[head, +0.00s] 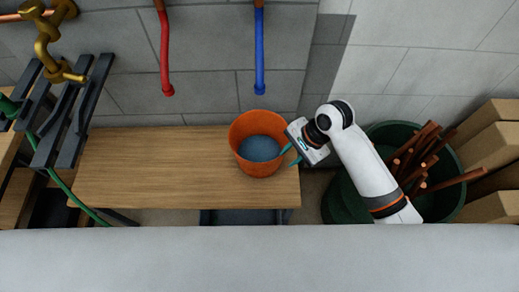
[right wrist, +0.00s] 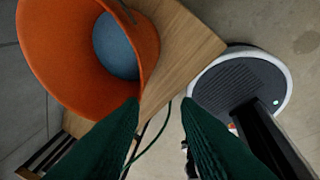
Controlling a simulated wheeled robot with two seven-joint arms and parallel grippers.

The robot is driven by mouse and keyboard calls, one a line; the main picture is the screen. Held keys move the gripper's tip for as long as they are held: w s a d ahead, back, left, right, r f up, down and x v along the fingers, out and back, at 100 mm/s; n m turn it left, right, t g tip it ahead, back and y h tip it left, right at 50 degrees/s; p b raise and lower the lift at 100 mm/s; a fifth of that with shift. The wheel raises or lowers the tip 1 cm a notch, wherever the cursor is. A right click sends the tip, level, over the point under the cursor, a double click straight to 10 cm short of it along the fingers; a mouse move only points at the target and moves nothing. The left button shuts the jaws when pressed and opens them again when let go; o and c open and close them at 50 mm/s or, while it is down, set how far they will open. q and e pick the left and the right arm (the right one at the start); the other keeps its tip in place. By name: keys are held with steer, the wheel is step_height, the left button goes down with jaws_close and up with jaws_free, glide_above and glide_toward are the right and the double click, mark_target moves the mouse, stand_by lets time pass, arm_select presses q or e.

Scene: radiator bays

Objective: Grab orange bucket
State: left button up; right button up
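The orange bucket (head: 240,132) stands upright near the right end of a wooden bench (head: 150,165), with a blue-grey surface inside it. In the right wrist view the bucket (right wrist: 65,60) fills the upper left. My right gripper (head: 290,156) is at the bucket's right side, close to its wall. Its two dark green fingers (right wrist: 160,105) are spread apart with nothing between them. One fingertip overlaps the bucket's edge in the right wrist view; I cannot tell whether it touches. My left gripper is not in view.
A red pipe (head: 165,60) and a blue pipe (head: 259,55) hang above the bench. A dark green tub (head: 455,195) of copper-coloured pipes stands right, beside cardboard boxes (head: 492,145). Dark slats (head: 75,120) and brass pipework (head: 45,45) are at left. The bench's middle is clear.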

mark_target(271, 163)
steer(key=a+f+m, duration=0.1)
steer(key=f, duration=0.2)
steer(key=w+a+f+m, duration=0.1)
steer(key=a+f, duration=0.1)
steer(key=f, duration=0.1)
steer(key=w+a+f+m+b, duration=0.1)
steer(key=a+f, duration=0.1)
steer(key=f, duration=0.2)
steer(key=shift+w+g, duration=0.2)
steer(key=shift+g, duration=0.2)
jaws_close()
steer(key=shift+s, duration=0.1)
stand_by(1.1)
steer(key=shift+r, duration=0.15)
